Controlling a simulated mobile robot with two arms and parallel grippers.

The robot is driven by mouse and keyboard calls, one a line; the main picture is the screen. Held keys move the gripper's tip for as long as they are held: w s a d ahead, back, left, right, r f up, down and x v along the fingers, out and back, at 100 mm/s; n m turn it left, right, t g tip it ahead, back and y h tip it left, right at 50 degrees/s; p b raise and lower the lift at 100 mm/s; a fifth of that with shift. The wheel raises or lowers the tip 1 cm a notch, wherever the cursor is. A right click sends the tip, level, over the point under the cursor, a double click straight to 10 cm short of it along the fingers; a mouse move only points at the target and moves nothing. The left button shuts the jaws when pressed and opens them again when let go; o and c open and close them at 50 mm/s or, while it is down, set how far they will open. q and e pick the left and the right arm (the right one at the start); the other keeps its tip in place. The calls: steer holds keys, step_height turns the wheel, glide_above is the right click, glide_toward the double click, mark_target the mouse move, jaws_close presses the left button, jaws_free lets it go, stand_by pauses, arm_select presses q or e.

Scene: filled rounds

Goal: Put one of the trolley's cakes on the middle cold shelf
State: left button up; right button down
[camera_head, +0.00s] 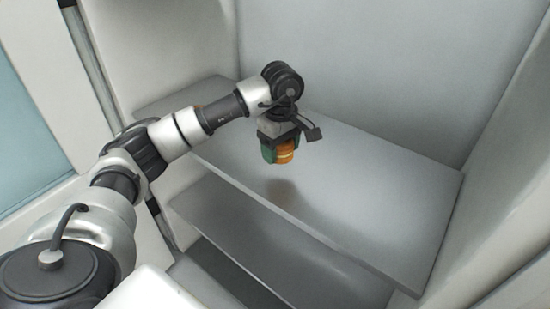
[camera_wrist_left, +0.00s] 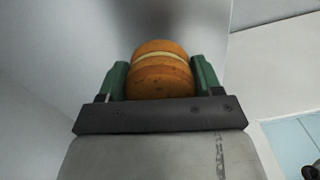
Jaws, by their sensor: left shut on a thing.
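My left gripper (camera_head: 282,151) has green fingers and is shut on a round orange-brown cake (camera_head: 286,153) with a pale layer around its middle. In the left wrist view the cake (camera_wrist_left: 160,72) sits between the two fingers (camera_wrist_left: 160,80). The gripper holds the cake over the uppermost visible grey shelf (camera_head: 370,200), inside the cabinet. A faint brownish reflection shows on the shelf below the cake, with a gap between them. My right gripper is not in view, and neither is the trolley.
Another shelf (camera_head: 240,220) lies lower, with more below it. A pale back wall (camera_head: 380,70) and right side wall (camera_head: 500,220) enclose the shelves. The upper shelf's right part is bare.

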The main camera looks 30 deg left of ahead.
mark_target(275, 170)
arm_select(q)
steer(key=shift+a+f, duration=0.45)
steer(key=shift+a, duration=0.25)
steer(key=shift+f+p, duration=0.3)
steer(key=shift+f, duration=1.75)
steer(key=shift+f, duration=0.1)
steer(key=o, duration=0.7)
step_height(275, 170, up, 12)
steer(key=shift+r+b, duration=0.15)
steer(key=shift+b, duration=0.4)
